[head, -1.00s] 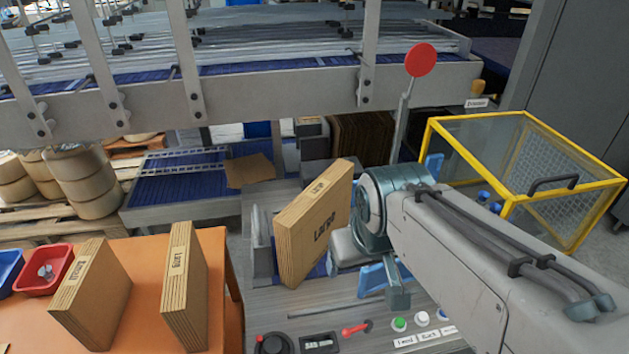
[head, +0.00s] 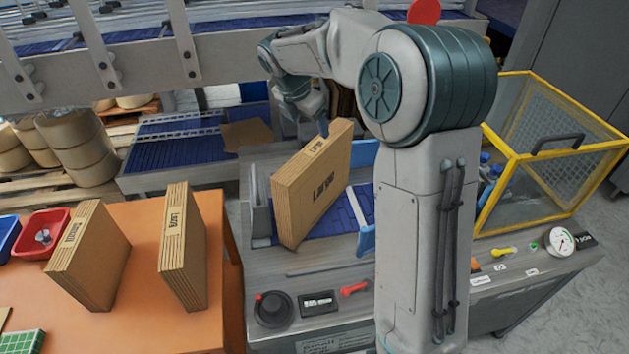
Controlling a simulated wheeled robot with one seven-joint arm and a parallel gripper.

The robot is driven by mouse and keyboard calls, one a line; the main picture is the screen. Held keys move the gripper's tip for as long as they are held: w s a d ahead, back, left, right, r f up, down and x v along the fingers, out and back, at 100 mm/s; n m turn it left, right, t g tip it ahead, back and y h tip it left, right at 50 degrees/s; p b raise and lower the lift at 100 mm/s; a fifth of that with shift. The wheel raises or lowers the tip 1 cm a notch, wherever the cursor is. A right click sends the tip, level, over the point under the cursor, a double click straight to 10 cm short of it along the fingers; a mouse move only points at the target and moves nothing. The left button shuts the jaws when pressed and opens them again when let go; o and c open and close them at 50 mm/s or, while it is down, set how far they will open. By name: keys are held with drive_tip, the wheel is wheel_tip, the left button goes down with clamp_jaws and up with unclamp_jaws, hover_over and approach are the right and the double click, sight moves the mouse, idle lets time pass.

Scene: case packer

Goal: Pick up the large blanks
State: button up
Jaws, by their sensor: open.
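A stack of large blanks (head: 186,248), brown and labelled "Large", stands on the orange table. Another brown stack labelled "Large" (head: 312,190) leans tilted on the blue bed of the machine, between guides. My gripper (head: 323,127) is behind the upper edge of that machine stack, under my bent wrist. Only a bit of a finger shows; the rest is hidden by the stack and my wrist. It is open, and I cannot tell whether it touches the stack.
A third brown stack (head: 90,255), seemingly labelled "Small", stands left on the orange table (head: 140,310). Red (head: 40,236) and blue bins are beside it. A yellow-framed guard (head: 545,150) is at right. A grey frame beam crosses above, and control knobs line the machine front.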

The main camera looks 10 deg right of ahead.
sight(315, 147)
drive_tip(key=shift+n, duration=0.8)
drive_tip(key=x, duration=0.3)
drive_tip(key=w+x, duration=0.1)
drive_tip(key=x, duration=0.6)
drive_tip(key=shift+w+a+r+p, duration=0.2)
drive_tip(key=shift+w+a+p, duration=0.1)
drive_tip(key=shift+p, duration=0.1)
drive_tip(key=shift+p+x, duration=0.7)
drive_tip(key=shift+x, duration=1.95)
drive_tip(key=shift+a, duration=0.2)
clamp_jaws()
